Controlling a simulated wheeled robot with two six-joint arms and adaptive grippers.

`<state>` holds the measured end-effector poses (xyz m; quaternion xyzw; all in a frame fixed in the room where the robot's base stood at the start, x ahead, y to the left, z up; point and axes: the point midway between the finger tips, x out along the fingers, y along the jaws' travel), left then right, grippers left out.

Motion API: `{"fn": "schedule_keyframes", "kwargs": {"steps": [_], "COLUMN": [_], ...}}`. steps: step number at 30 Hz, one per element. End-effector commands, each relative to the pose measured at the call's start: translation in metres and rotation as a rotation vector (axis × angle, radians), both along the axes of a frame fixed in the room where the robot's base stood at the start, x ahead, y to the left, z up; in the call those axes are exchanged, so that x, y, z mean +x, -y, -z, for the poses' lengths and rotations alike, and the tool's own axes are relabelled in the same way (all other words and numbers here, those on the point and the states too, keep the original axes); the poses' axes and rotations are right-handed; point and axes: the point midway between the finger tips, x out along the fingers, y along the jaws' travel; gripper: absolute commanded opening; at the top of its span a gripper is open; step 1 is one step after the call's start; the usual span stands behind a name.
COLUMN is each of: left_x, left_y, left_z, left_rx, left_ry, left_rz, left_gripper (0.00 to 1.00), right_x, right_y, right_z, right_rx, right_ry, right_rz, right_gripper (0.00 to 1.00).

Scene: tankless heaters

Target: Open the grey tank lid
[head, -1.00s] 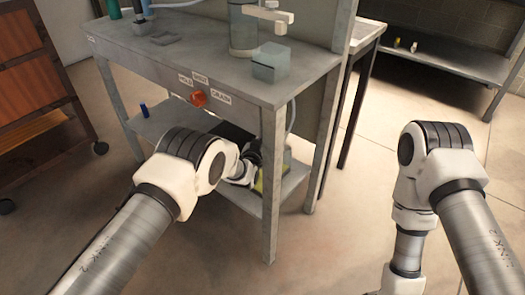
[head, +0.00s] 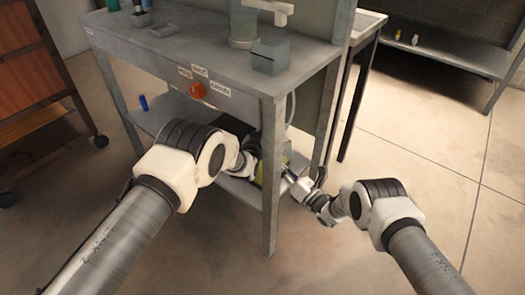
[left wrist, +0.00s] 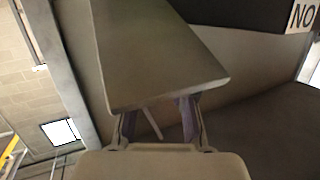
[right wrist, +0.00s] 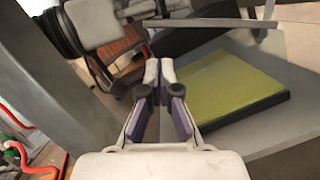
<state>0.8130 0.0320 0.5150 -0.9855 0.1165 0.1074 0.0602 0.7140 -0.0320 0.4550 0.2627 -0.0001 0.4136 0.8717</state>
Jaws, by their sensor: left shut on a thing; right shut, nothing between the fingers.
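The tank (head: 284,158) stands on the bench's lower shelf, partly hidden by the front leg; yellow-green shows inside it. In the right wrist view its yellow-green part (right wrist: 235,88) lies right of my fingers. My left gripper (left wrist: 158,110) is shut on a flat grey slab (left wrist: 150,55) that looks like the tank lid; the slab hides the fingertips. In the head view the left gripper is mostly hidden behind my arm and the bench leg. My right gripper (right wrist: 152,68) is shut and empty beside the tank; in the head view it is near the shelf's right end (head: 288,172).
The bench (head: 215,65) has a front leg (head: 271,190) between my two arms. A red knob (head: 197,90) is on its front. A small blue object (head: 143,103) stands on the lower shelf at left. The floor (head: 430,160) at right is clear.

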Motion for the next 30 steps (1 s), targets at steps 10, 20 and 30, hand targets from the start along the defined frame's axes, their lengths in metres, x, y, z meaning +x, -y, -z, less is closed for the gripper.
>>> {"fn": "schedule_keyframes", "kwargs": {"steps": [10,20,30], "left_x": [0.000,0.000,-0.001], "left_y": [0.001,0.001,0.001], "left_z": [0.000,0.000,0.001], "left_rx": [0.001,0.001,0.001], "left_ry": [0.001,0.000,-0.002], "left_rz": [0.001,0.001,0.001], "left_gripper": [0.00,0.00,0.00], "right_x": [0.044,0.058,0.059], "right_y": [-0.049,-0.062,-0.063], "right_z": [-0.015,-0.019,-0.020], "right_rx": [0.003,0.001,0.001], "right_ry": [-0.002,-0.004,-0.006], "right_rz": [0.002,0.004,0.003], "right_gripper": [0.00,0.00,0.00]}}
